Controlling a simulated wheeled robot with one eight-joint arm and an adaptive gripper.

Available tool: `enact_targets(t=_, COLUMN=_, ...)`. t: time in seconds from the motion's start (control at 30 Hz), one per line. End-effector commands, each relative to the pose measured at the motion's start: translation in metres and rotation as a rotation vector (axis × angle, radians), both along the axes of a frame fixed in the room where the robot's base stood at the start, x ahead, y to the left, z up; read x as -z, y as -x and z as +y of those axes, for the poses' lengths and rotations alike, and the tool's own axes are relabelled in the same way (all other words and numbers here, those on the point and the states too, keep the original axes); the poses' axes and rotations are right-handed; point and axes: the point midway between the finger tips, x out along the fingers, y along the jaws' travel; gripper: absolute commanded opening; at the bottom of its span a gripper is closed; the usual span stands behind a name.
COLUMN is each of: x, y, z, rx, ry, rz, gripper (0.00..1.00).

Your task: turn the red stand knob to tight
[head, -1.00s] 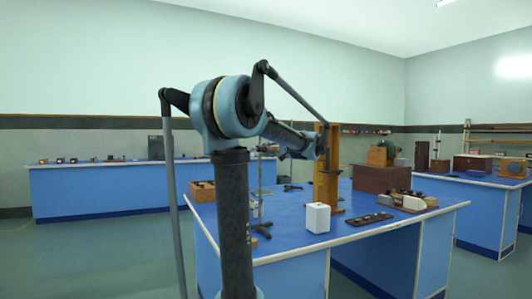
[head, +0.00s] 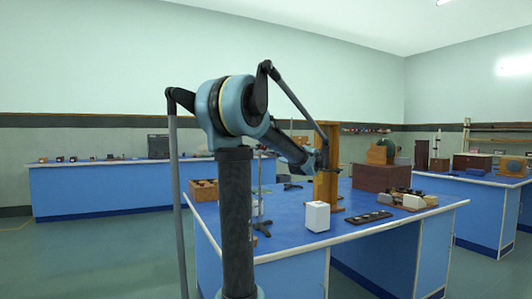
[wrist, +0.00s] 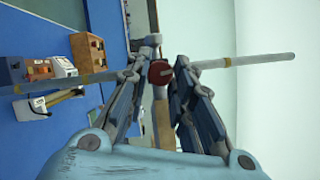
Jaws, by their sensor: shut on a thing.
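The red stand knob (wrist: 160,72) shows in the wrist view between my gripper's (wrist: 167,66) two fingertips, which are closed on it. A pale grey rod (wrist: 235,62) with yellow bands runs to both sides behind the knob and fingers. In the head view my gripper (head: 316,161) is beside the tall wooden upright (head: 327,180) on the blue bench. The knob cannot be made out in the head view. Its turned position cannot be read from these frames.
On the blue bench (head: 290,222) stand a white box (head: 317,216), a dark flat strip (head: 368,217), a brown box (head: 381,177) and a wooden crate (head: 203,190). Open floor (head: 100,255) lies at left.

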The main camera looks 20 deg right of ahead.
Motion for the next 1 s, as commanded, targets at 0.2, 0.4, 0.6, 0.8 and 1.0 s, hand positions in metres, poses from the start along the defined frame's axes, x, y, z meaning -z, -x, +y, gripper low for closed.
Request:
enact_targets(t=0.2, x=0.0012, y=0.0005, z=0.0003, rx=0.0, ry=-0.005, rz=0.002, gripper=0.0)
enact_targets(t=0.4, x=0.0011, y=0.0005, z=0.0002, rx=0.0, ry=-0.004, rz=0.002, gripper=0.0)
enact_targets(t=0.6, x=0.0008, y=0.0002, z=0.0003, rx=0.0, ry=-0.004, rz=0.002, gripper=0.43)
enact_targets(t=0.8, x=0.0005, y=0.0002, z=0.0002, rx=0.0, ry=-0.004, rz=0.001, gripper=0.43)
enact_targets(t=1.0, x=0.0017, y=0.0095, z=-0.0047, rx=0.002, ry=-0.004, rz=0.0, gripper=0.43)
